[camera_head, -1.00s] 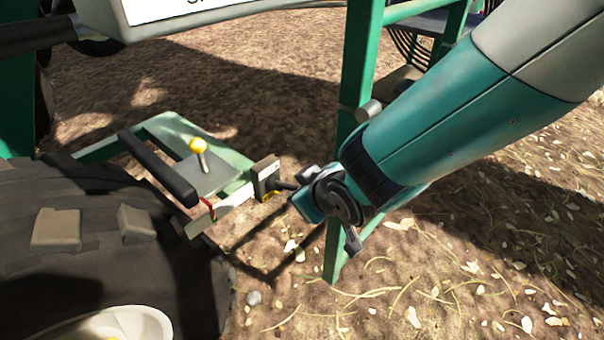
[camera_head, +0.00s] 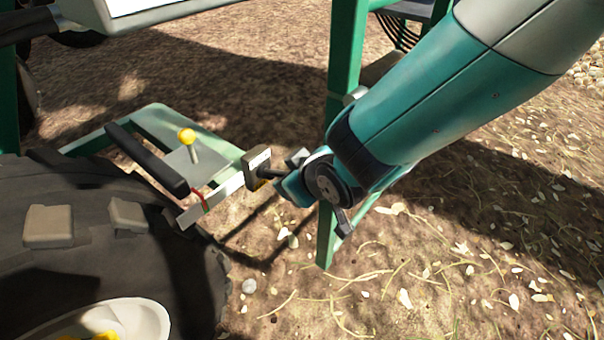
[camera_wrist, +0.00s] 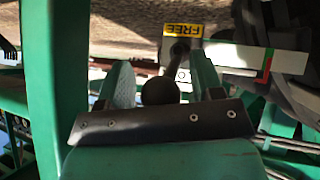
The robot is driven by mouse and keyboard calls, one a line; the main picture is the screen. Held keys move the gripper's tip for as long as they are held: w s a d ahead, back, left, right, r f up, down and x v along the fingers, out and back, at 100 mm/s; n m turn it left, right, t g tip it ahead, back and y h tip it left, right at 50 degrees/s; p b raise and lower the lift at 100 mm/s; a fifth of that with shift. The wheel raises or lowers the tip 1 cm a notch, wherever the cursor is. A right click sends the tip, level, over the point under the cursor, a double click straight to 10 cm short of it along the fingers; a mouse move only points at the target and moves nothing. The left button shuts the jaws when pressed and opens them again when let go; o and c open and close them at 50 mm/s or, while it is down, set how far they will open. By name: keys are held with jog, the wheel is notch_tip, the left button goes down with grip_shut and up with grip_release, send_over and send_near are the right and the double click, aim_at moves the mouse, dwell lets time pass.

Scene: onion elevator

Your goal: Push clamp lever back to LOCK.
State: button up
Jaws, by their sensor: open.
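The clamp lever is a dark rod (camera_head: 270,174) that sticks out from a small plate block (camera_head: 256,165) on the green frame. In the wrist view its round black knob (camera_wrist: 160,91) is between my two fingers, and the yellow FREE label (camera_wrist: 183,30) is behind it. Whether a finger touches the knob I cannot tell. My gripper (camera_wrist: 162,82) is open, with one finger on each side of the knob. In the head view my gripper (camera_head: 294,178) is at the lever's outer end, its fingers partly hidden. No LOCK label is readable.
A yellow-knobbed pin (camera_head: 187,137) and a black bar (camera_head: 146,158) are left of the lever. A large tyre (camera_head: 90,235) fills the lower left. A green post (camera_head: 344,60) stands right behind my gripper.

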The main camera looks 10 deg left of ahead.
jog(key=p+v, duration=0.4)
jog(key=v, duration=1.3)
jog(key=shift+s+r, duration=0.1)
jog(key=shift+s, duration=0.05)
jog(key=s+d+r+m+g+h, duration=0.1)
jog(key=s+d+r+m+g, duration=0.25)
jog(key=d, duration=0.45)
jog(key=s+d+r+m+g+h, duration=0.1)
jog(key=s+d+r+m+g, duration=0.2)
jog(key=d, duration=0.5)
notch_tip(320, 180, up, 27)
jog(key=s+n+p, duration=0.1)
jog(key=s+p, duration=0.1)
jog(key=p, duration=2.4)
